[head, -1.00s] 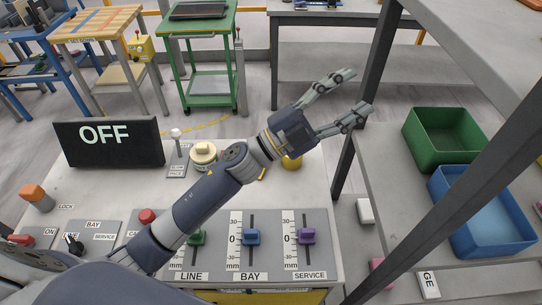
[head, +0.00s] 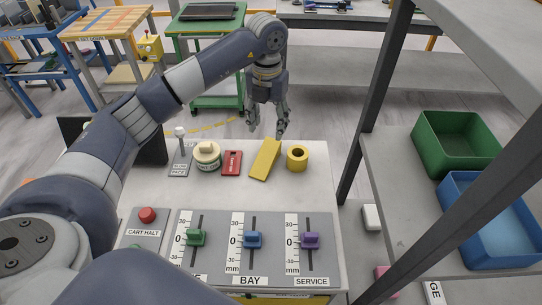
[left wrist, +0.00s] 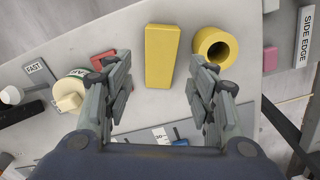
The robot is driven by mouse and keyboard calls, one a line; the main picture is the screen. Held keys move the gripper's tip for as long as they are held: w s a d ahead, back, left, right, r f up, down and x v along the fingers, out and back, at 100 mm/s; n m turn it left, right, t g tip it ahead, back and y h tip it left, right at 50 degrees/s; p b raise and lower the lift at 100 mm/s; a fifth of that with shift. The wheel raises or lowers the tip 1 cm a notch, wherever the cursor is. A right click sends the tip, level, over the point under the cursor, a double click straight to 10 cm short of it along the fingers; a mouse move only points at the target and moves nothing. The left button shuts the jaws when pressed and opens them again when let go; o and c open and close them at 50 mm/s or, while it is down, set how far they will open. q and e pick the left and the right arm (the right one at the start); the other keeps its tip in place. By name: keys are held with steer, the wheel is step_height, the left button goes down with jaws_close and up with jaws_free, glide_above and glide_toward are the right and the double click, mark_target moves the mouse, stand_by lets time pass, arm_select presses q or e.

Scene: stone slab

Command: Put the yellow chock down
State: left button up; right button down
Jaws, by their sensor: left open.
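The yellow chock (head: 265,158) is a long wedge-like block lying on the slab, near its far edge. My left gripper (head: 267,131) is just behind and above it in the head view, pointing down, fingers apart and empty. In the left wrist view the chock (left wrist: 162,55) lies clear beyond and between the open fingers (left wrist: 161,78), with no finger seen touching it. My right gripper is in neither view.
A yellow ring (head: 297,158) stands close right of the chock. Labelled sliders (head: 252,240) fill the front. A dark shelf post (head: 377,100) rises at the right.

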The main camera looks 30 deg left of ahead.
arm_select(q)
steer(key=p, duration=0.1)
glide_above(269, 148)
steer(key=f, duration=0.5)
steer(key=shift+s, duration=0.3)
steer(key=shift+w+f+p, duration=0.1)
steer(key=shift+f+p, duration=0.3)
steer(key=shift+f, duration=0.15)
steer(key=f, duration=0.1)
steer(key=f+p, duration=0.1)
steer(key=f, duration=0.1)
steer(key=shift+w+f, duration=0.25)
steer(key=shift+f, duration=0.4)
steer(key=shift+c, duration=0.6)
steer(key=c, duration=0.9)
steer(key=shift+o, duration=0.2)
